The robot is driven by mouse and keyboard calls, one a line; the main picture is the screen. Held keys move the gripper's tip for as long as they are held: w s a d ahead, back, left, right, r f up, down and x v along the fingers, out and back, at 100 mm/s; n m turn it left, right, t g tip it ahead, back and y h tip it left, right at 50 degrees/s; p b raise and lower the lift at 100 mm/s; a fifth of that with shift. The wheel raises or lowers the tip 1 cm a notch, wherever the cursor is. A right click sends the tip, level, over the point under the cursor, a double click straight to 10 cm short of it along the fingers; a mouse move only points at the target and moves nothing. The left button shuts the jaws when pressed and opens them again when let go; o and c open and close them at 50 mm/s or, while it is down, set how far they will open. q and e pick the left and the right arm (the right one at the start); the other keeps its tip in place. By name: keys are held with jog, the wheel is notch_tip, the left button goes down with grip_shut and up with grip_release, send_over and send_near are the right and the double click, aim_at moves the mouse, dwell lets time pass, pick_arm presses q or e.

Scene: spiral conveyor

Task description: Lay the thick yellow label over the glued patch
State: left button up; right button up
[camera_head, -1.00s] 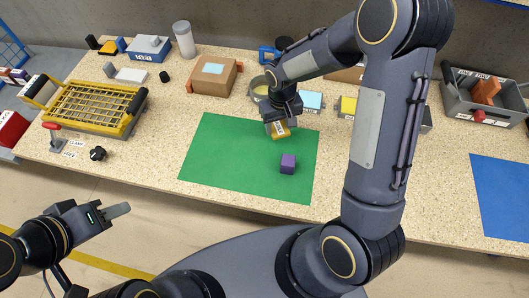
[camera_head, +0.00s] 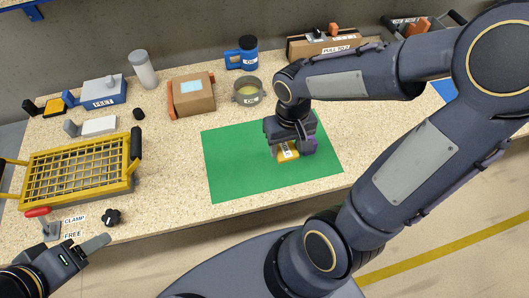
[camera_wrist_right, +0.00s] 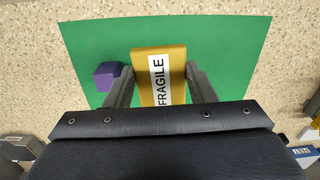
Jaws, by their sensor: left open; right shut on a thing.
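The thick yellow label (camera_head: 291,154) has a white strip reading FRAGILE. In the right wrist view the label (camera_wrist_right: 146,88) sits between the two fingers. My right gripper (camera_wrist_right: 160,85) is shut on it, over the green mat (camera_head: 235,165); whether the label touches the mat I cannot tell. A pale blue patch (camera_head: 191,86), which looks like the glued patch, is on top of the cardboard box (camera_head: 194,104) at the back. My left gripper (camera_head: 95,243) is open and empty at the table's front left, away from the label.
A purple cube (camera_wrist_right: 106,76) lies on the mat just left of the right gripper's fingers. A glue pot (camera_head: 248,93) stands right of the box. A yellow grid frame (camera_head: 75,170) and red-handled clamp (camera_head: 40,214) are at left. The mat's left half is clear.

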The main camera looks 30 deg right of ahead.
aim_at(283, 145)
jog(key=s+d, duration=0.1)
jog(key=s, duration=0.4)
jog(key=shift+m, duration=0.3)
jog(key=w+f, duration=0.1)
jog(key=w, duration=0.1)
jog(key=w+f, duration=0.1)
jog(key=w, duration=0.2)
jog(key=w+f, duration=0.1)
jog(key=w, duration=0.1)
jog(key=shift+w+a+f+b, duration=0.1)
jog(key=shift+w+a+b, duration=0.15)
jog(key=shift+b, duration=0.1)
jog(key=w+f, duration=0.5)
jog(key=shift+a+f, duration=0.1)
jog(key=shift+f, duration=0.2)
jog(key=shift+w+f+b, duration=0.2)
jog(key=shift+f+b, duration=0.05)
jog(key=shift+f, duration=0.7)
jog(key=shift+w+f+b, duration=0.15)
jog(key=shift+f+b, duration=0.05)
jog(key=shift+f, duration=0.95)
jog(key=o, duration=1)
jog(key=shift+r, duration=0.1)
jog(key=shift+c, duration=0.2)
jog(key=shift+r, duration=0.1)
